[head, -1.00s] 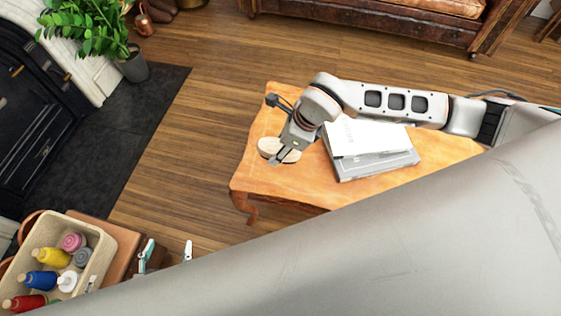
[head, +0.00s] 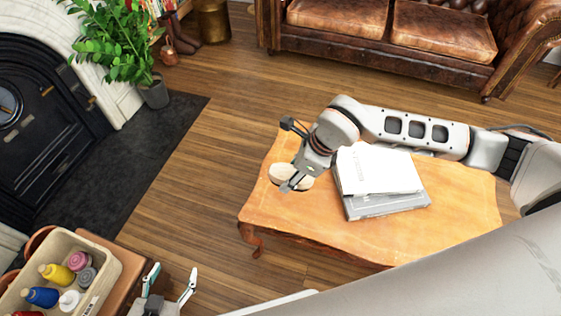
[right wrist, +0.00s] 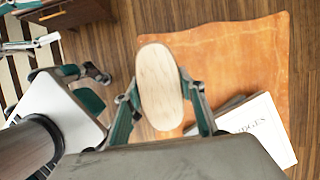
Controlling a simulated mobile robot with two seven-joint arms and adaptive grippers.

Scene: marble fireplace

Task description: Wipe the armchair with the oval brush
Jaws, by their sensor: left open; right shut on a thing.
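The oval brush (head: 283,173) shows a pale wooden oval back over the left end of the wooden table in the head view. My right gripper (head: 297,185) is shut on it. In the right wrist view the brush (right wrist: 160,85) sits between the two fingers, its bristles hidden, apparently above the table. My left gripper (head: 173,272) is open and empty at the lower left, beside the crate of bottles. A brown leather seat (head: 385,45) with two cushions and a tufted back stands at the top of the head view; no separate armchair is visible.
Books (head: 385,208) lie on the wooden table (head: 455,215). A cream crate (head: 108,262) of bottles is at the lower left. A potted plant (head: 155,92) stands near the black fireplace (head: 50,130). Bare wooden floor (head: 230,105) separates the table from the leather seat.

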